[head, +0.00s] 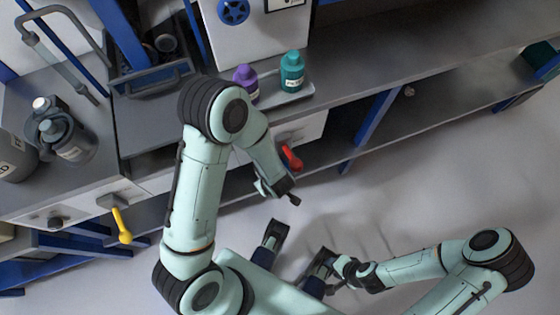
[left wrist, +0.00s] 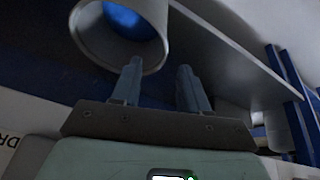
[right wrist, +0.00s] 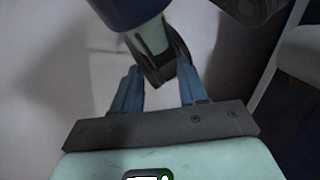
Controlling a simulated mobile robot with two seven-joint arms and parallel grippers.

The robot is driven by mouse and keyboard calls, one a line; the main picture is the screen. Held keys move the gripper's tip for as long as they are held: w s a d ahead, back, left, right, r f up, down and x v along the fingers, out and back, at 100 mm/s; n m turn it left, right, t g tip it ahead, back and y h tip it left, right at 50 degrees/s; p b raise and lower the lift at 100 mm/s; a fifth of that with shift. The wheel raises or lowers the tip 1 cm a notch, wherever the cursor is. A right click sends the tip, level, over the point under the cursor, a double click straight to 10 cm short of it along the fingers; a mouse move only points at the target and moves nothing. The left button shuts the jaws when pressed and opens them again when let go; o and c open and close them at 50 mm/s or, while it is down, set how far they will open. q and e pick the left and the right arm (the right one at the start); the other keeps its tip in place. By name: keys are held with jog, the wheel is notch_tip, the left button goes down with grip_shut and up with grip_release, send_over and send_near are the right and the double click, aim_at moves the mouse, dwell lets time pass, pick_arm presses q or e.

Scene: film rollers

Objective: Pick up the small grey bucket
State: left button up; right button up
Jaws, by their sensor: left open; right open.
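A small grey bucket-like vessel (head: 72,142) with a label and rounded dark things at its top stands on the counter at the left in the head view. A larger grey container (head: 12,158) stands beside it, cut by the picture's edge. My left gripper (head: 283,195) is in front of the drawers, well to the right of the vessel. In the left wrist view its fingers (left wrist: 158,75) are apart and empty, and a grey round rim (left wrist: 82,28), blue inside, is close to them; I cannot tell what it belongs to. My right gripper (head: 336,279) is open, low over the floor.
A purple bottle (head: 246,80) and a teal bottle (head: 292,72) stand on a small grey tray (head: 297,98). A yellow handle (head: 121,226) and a red handle (head: 291,158) stick out below the counter. The floor (head: 420,195) at the right is clear.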

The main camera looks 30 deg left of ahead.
pick_arm(q)
jog(key=b+x, duration=0.1)
jog(key=x, duration=0.3)
jog(key=b+x, duration=0.2)
jog(key=x, duration=0.1)
jog(key=b+x, duration=0.1)
jog(key=x, duration=0.3)
jog(key=shift+s+f+b, duration=0.2)
jog(key=shift+f+b, duration=0.2)
jog(key=shift+w+a+f, duration=0.1)
jog(key=shift+w+f, duration=0.05)
jog(key=shift+f, duration=0.2)
jog(key=shift+r, duration=0.1)
grip_shut()
pick_arm(e)
jog(key=w+d+f+t+h, duration=0.1)
jog(key=w+d+f+t, duration=0.1)
jog(key=w+f, duration=0.4)
jog(key=shift+w+d+f+m+t, duration=0.15)
jog(key=shift+w+d+m+t, duration=0.15)
jog(key=shift+w+d, duration=0.5)
pick_arm(q)
jog(key=shift+a, duration=0.1)
